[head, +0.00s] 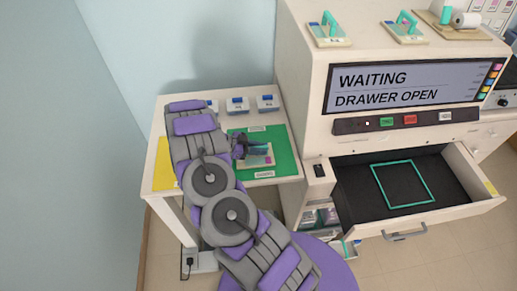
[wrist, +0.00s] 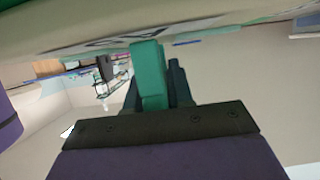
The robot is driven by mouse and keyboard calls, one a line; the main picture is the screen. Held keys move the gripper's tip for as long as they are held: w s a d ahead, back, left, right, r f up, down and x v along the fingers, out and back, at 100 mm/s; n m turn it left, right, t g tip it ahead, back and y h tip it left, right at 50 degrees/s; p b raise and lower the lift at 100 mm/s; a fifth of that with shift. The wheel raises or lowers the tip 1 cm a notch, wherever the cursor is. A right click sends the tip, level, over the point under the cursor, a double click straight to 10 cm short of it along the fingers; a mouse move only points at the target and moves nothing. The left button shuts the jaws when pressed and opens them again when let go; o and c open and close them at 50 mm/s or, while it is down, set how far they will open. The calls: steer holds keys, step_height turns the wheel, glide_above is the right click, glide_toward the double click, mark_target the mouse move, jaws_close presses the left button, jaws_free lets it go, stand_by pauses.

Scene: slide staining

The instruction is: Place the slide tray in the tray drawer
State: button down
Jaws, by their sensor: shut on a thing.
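The slide tray (head: 262,160) is a pale tray with a teal handle and shows over the green mat on the side table. My gripper (head: 240,148) is at the tray's left side. In the wrist view the teal handle (wrist: 150,75) stands between my fingers (wrist: 165,90), and my gripper is shut on it. The tray's underside or edge spans the top of that view. I cannot tell whether the tray touches the mat. The tray drawer (head: 350,195) is pulled open at the right, with a teal square outline on its dark, empty floor.
The machine (head: 300,80) above the drawer reads "WAITING DRAWER OPEN". Two other trays with teal handles (head: 328,33) (head: 404,27) sit on its top. Small blue-marked boxes (head: 238,105) line the table's back. A yellow mat (head: 163,165) lies left. The machine's side wall stands between table and drawer.

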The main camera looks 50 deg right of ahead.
steer(key=c, duration=1)
jaws_free()
